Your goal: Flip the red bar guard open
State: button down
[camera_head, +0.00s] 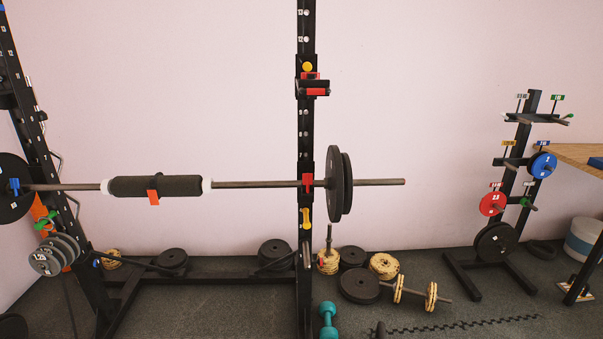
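A red piece (307,181) sits on the right black rack upright (305,235), where the barbell (250,185) crosses it. It looks like the red bar guard, but it is too small to tell whether it is closed over the bar. A second red-and-black fitting (316,91) is mounted higher on the same upright, with no bar in it. The barbell lies level across the rack, with a black pad (155,186) around its middle and black plates (336,184) on its right end. My gripper is not in view.
A plate tree (518,180) with red, blue and black plates stands at the right beside a wooden table (582,156). Loose plates (360,286), a small dumbbell (415,295) and a teal dumbbell (328,320) lie on the dark floor. The wall behind is bare.

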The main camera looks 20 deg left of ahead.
aim_at(307, 178)
jog(key=i, duration=0.7)
jog(key=u, duration=1.4)
jog(key=i, duration=0.5)
jog(key=u, duration=0.05)
